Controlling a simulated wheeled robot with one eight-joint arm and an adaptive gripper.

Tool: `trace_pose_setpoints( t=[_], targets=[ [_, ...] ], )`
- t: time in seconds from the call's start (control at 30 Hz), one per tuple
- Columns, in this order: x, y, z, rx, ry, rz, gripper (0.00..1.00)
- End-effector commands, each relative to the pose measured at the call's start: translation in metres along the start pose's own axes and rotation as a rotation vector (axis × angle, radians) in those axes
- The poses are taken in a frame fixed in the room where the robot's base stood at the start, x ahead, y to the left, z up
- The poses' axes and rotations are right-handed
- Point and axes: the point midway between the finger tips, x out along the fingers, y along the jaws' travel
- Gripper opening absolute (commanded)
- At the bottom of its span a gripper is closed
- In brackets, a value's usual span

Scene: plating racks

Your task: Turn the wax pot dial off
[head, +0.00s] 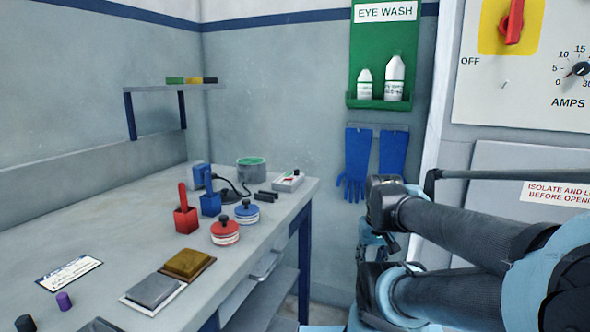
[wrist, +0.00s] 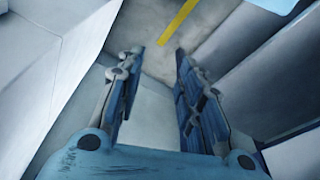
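A grey pot with green contents (head: 251,168), which looks like the wax pot, stands at the far end of the bench. A small pale box (head: 288,180) sits just right of it; its top details are too small to tell a dial setting. My gripper is right of the bench in the head view, mostly hidden by my arm. In the wrist view my gripper (wrist: 160,65) has its two blue fingers apart with nothing between them, pointing toward the floor. It is well away from the pot and the box.
The bench (head: 120,235) holds a red pot (head: 186,219), a blue pot (head: 210,204), two round tins (head: 225,232), and gold and grey blocks (head: 187,263). Blue gloves (head: 358,160) hang below the eye wash station (head: 384,55). A panel (head: 525,75) stands at right.

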Motion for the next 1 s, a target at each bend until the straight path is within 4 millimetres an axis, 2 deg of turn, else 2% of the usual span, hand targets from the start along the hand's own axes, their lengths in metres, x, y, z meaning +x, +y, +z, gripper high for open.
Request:
trace_pose_setpoints(
  t=[0.07,0.13,0.27,0.5,0.67,1.0],
  targets=[
    [-0.007,-0.001,0.005,0.002,0.009,0.0,0.38],
    [-0.014,-0.002,0.002,0.008,0.009,-0.001,0.38],
    [-0.04,-0.006,-0.024,0.043,-0.003,-0.006,0.38],
    [-0.113,-0.026,-0.097,0.157,-0.039,-0.014,0.38],
    [-0.157,-0.045,-0.148,0.237,-0.065,-0.013,0.38],
    [-0.234,-0.103,-0.255,0.403,-0.12,0.002,0.38]
  ],
)
